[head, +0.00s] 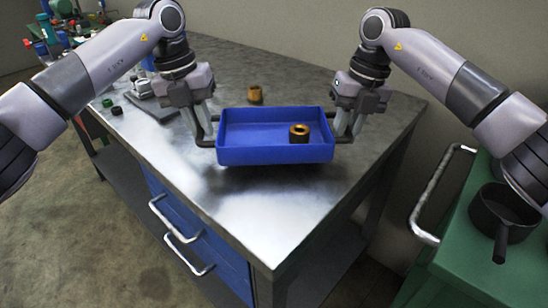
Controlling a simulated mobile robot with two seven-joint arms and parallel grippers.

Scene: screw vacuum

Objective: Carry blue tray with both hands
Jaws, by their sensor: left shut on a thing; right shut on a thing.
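The blue tray (275,155) is in the middle of the head view, over the metal workbench, and looks about level. A brass-coloured ring-shaped part (299,134) stands inside it, towards the right. My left gripper (207,136) is shut on the tray's left handle. My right gripper (344,132) is shut on the tray's right handle. A shadow lies on the bench below the tray's front, so it appears slightly raised; the exact gap cannot be told.
The metal workbench (250,205) has free room in front of the tray. Another brass part (255,93) stands behind it. Small dark and green caps (112,107) lie at the left. A green cart (478,240) with a black pan (503,212) stands at the right.

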